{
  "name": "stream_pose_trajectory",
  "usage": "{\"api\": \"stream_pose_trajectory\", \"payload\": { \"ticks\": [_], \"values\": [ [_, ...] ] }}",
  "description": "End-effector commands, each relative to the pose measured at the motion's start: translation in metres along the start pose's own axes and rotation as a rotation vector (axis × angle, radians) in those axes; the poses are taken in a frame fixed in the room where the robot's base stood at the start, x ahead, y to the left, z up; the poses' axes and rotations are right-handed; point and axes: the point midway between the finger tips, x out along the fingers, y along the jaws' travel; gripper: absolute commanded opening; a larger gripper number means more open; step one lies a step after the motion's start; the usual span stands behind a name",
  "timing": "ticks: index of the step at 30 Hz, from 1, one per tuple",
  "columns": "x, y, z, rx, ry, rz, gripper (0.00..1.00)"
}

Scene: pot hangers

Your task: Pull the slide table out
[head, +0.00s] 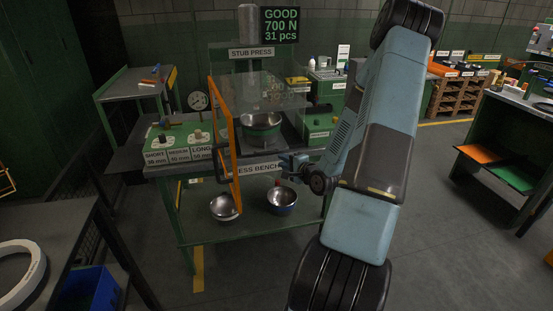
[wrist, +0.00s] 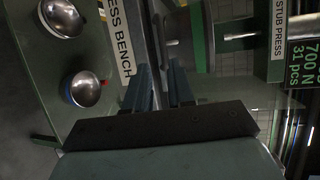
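The slide table (head: 262,149) is a dark plate low in the stub press, under a steel pot with a green band (head: 262,128). In the wrist view the pot's green band (wrist: 200,38) shows beyond the fingers. My gripper (head: 284,161) is at the front right of the press, just above the bench edge. In the wrist view my gripper (wrist: 160,68) has its two dark blue fingers apart, with a grey edge running through the gap between them. I cannot tell whether either finger touches that edge. The slide table's handle is not clear in either view.
An orange-framed guard (head: 225,145) stands at the press's front left. Two steel bowls, the left one (head: 224,207) and the right one (head: 282,200), sit on the bench's lower shelf. Labelled stubs (head: 180,142) stand left of the press.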

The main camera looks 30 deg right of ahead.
Motion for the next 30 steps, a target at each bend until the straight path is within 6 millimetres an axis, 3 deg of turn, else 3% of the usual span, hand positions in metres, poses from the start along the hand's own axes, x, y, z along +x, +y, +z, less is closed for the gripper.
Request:
{"api": "stream_pose_trajectory", "payload": {
  "ticks": [3, 9, 30],
  "values": [
    [-0.021, 0.0, 0.0, 0.001, 0.002, 0.001, 0.23],
    [-0.041, 0.001, 0.0, 0.001, 0.001, 0.001, 0.23],
    [-0.045, 0.001, 0.001, 0.0, -0.001, 0.001, 0.23]
  ]
}}
